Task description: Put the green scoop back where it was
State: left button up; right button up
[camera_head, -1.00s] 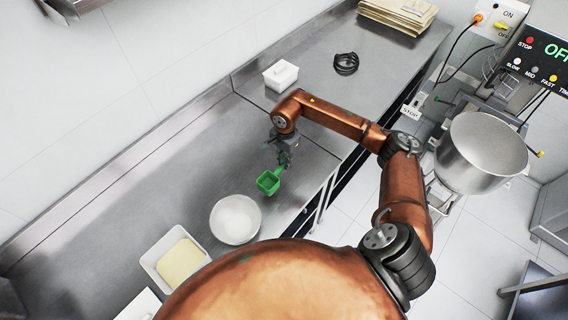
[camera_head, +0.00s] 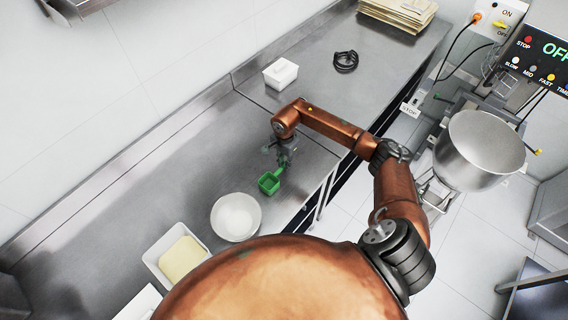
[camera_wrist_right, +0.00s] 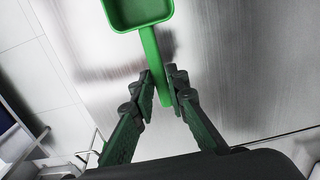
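The green scoop (camera_head: 269,184) is over the steel counter, just above and right of the white bowl in the head view. Its square cup points away from my right gripper (camera_head: 284,153). In the right wrist view, the cup (camera_wrist_right: 138,12) is at the top, and the handle runs down between the two fingers of my right gripper (camera_wrist_right: 163,92). The fingers lie against both sides of the handle. I cannot tell whether the scoop touches the counter. My left gripper is not in view.
A white bowl (camera_head: 236,217) with white contents and a tray (camera_head: 152,262) with a pale yellow block stand near the scoop. The mixer bowl (camera_head: 480,150) is at right. Bare counter lies left of the scoop.

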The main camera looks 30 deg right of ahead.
jog(key=o, duration=0.3)
jog(key=shift+r, duration=0.45)
notch_tip(320, 180, up, 12)
jog(key=b, duration=0.2)
jog(key=shift+d+f+b, duration=0.1)
jog(key=shift+f+b, duration=0.15)
jog(key=shift+b, duration=0.15)
